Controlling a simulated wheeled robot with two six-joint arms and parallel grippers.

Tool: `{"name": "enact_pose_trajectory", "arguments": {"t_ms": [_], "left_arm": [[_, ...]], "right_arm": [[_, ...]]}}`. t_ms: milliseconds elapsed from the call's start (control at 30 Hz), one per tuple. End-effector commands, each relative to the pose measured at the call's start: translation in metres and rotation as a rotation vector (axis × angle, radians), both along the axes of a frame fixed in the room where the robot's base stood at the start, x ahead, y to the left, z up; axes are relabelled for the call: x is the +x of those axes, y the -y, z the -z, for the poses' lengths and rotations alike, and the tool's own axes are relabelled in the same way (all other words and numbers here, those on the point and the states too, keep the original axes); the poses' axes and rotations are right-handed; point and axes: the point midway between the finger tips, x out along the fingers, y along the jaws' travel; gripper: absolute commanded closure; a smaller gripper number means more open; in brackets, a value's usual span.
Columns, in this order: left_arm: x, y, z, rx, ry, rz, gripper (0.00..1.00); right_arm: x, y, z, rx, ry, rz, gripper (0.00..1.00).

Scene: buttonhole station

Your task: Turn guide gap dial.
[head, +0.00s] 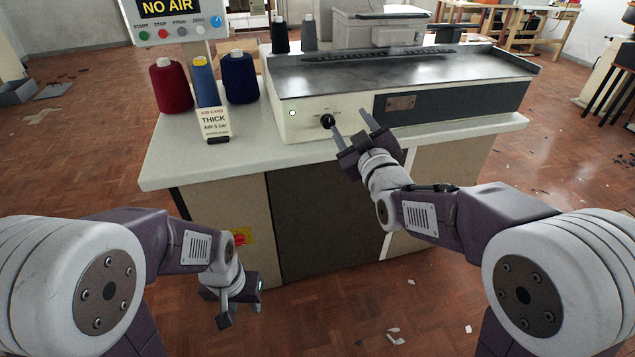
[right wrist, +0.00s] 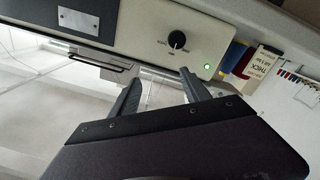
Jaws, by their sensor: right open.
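The black guide gap dial (head: 327,121) is on the cream front panel of the buttonhole machine (head: 300,112), right of a small green light (head: 292,113). In the right wrist view the dial (right wrist: 177,39) carries a white pointer line and small lettering too small to read. My right gripper (head: 352,125) is open and empty in front of the panel, its fingertips just right of the dial. In the right wrist view its fingers (right wrist: 160,78) are apart, with the dial beyond the tips. My left gripper (head: 238,306) hangs low in front of the cabinet; its jaws are hard to make out.
A card reading THICK (head: 214,124) stands on the table (head: 165,158), left of the machine. Behind it are red (head: 171,86) and blue (head: 240,78) thread cones. A control box (head: 178,22) displays NO AIR. The table front edge lies below my right gripper.

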Motion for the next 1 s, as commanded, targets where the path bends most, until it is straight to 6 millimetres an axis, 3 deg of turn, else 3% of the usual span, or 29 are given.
{"name": "enact_pose_trajectory", "arguments": {"t_ms": [33,133,400,800,1000], "left_arm": [[0.001,0.0,0.035,0.0,0.001,0.0,0.64],[0.001,0.0,0.049,0.0,0.002,0.0,0.64],[0.001,0.0,0.049,0.0,0.002,0.0,0.64],[0.001,0.0,0.067,0.0,0.001,0.0,0.64],[0.001,0.0,0.068,0.0,0.001,0.0,0.64]], "right_arm": [[-0.001,-0.007,0.037,0.0,-0.002,-0.014,0.45],[-0.003,-0.015,0.053,-0.001,-0.007,-0.03,0.45],[-0.001,-0.02,0.053,-0.001,-0.01,-0.037,0.45],[0.07,-0.042,0.054,-0.002,-0.011,-0.037,0.45],[0.082,-0.046,0.052,-0.001,-0.01,-0.036,0.45]]}}
